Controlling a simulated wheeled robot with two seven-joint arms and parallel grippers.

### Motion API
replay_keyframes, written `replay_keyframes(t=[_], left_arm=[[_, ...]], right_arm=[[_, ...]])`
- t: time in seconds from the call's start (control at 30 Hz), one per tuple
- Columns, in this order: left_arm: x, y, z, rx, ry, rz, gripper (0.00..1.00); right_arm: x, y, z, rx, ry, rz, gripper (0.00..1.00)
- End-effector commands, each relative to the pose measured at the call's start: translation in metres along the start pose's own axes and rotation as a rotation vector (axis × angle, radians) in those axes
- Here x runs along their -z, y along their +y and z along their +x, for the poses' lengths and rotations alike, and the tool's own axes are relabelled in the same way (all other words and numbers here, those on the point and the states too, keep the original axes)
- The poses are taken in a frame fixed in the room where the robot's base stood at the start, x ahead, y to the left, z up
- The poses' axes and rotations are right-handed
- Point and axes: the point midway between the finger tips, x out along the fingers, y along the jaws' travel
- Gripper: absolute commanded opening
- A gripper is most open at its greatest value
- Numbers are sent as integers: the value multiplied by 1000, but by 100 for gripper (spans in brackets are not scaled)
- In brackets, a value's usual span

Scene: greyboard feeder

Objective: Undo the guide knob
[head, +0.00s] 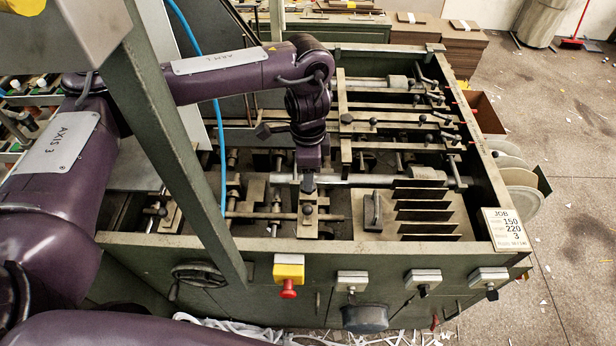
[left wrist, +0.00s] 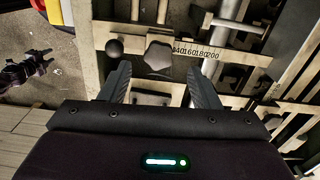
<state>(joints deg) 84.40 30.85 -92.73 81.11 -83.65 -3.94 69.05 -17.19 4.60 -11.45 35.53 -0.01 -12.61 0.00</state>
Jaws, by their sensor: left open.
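A dark, many-sided knob (left wrist: 158,55), probably the guide knob, sits on a pale metal guide beside a scale with printed numbers in the left wrist view. My left gripper (left wrist: 158,78) is open and empty. Its two fingers point toward the knob from either side, with the knob just beyond their tips; I cannot tell the height gap. In the head view my left gripper (head: 308,186) points down over a small guide block (head: 309,228) near the front of the machine bed. A small dark knob (head: 307,210) shows there just below it. My right gripper is not in view.
A black ball handle (left wrist: 114,47) stands close left of the knob, near one finger. Crossing rods and bars (head: 385,118) fill the bed behind. A slotted feed plate (head: 380,225) lies right. The front wall has a red stop button (head: 288,289). A slanted green post stands left.

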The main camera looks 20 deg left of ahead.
Motion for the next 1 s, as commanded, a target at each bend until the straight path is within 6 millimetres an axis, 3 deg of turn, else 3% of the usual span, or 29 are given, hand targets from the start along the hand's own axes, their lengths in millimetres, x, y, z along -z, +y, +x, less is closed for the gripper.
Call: replay_keyframes(t=[0.13, 0.3, 0.87, 1.0], left_arm=[[0, -1, -21, 4, 0, 1, 57], [-1, 0, -34, 1, -1, 0, 57], [-1, 0, -36, 0, -1, -1, 57], [1, -11, -33, 26, 32, 1, 57]], right_arm=[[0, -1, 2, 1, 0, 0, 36], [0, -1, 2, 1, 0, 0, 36], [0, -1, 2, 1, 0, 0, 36], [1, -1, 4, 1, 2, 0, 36]])
